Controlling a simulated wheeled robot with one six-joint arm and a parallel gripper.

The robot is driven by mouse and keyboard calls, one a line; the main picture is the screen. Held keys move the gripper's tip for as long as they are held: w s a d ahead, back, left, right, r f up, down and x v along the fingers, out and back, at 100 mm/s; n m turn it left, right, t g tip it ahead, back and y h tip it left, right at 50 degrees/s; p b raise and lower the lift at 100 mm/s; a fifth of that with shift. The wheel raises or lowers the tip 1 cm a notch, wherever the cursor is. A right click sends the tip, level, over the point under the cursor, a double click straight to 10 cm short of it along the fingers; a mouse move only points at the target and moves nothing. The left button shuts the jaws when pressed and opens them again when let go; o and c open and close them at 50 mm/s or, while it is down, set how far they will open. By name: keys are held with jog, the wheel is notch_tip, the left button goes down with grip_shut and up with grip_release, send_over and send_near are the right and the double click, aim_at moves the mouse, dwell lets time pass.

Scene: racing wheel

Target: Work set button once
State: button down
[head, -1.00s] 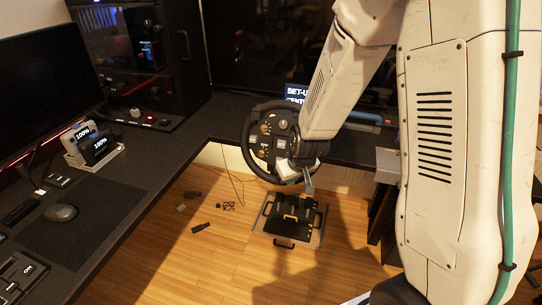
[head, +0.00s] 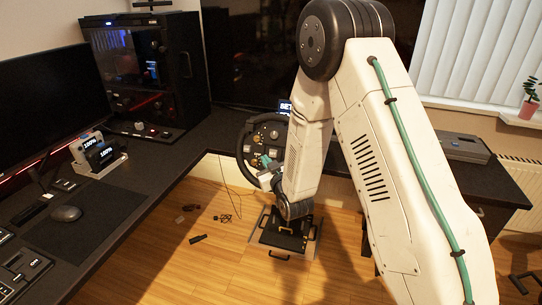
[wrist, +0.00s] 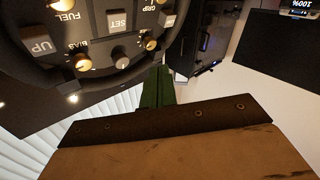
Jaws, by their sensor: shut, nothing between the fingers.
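The racing wheel (head: 247,160) stands at the desk's inner edge, partly covered by my arm in the head view. In the wrist view its button face fills the upper left. The grey set button (wrist: 118,22), marked SET, sits between the FUEL label and the GRIP label, above a round grey knob (wrist: 118,55). The UP button (wrist: 37,40) is to its left. My gripper (wrist: 158,75) is shut and empty, its green fingers below and right of the set button in the wrist view. In the head view the gripper (head: 265,160) is in front of the wheel face; I cannot tell whether it touches.
Several knobs surround the set button, including the BIAS knob (wrist: 80,62). The black pedals (head: 285,240) stand on the wooden floor below. The desk (head: 130,185) holds a monitor (head: 45,95) and a mouse (head: 66,213) at left. A grey box (head: 455,148) lies at right.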

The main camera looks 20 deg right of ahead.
aim_at(273, 157)
jog(key=shift+a, duration=0.45)
jog(key=shift+w+d+f, duration=0.55)
jog(key=shift+w+d, duration=0.3)
jog(key=shift+w, duration=0.25)
jog(key=shift+w+d+f, duration=0.55)
jog(key=shift+w+d, duration=0.25)
jog(key=shift+w, duration=0.35)
jog(key=shift+w+d+f, duration=0.55)
jog(key=shift+w+d, duration=0.3)
jog(key=shift+w, duration=0.25)
jog(key=shift+w+d+f, duration=0.15)
jog(key=shift+w+d, duration=0.05)
jog(key=shift+w+d+f, duration=0.1)
jog(key=shift+w+d, duration=0.1)
jog(key=shift+w, duration=0.05)
jog(key=shift+s+a, duration=0.1)
jog(key=shift+s+a+r, duration=0.25)
jog(key=shift+s+a, duration=0.05)
jog(key=shift+s, duration=0.15)
dwell(0.4)
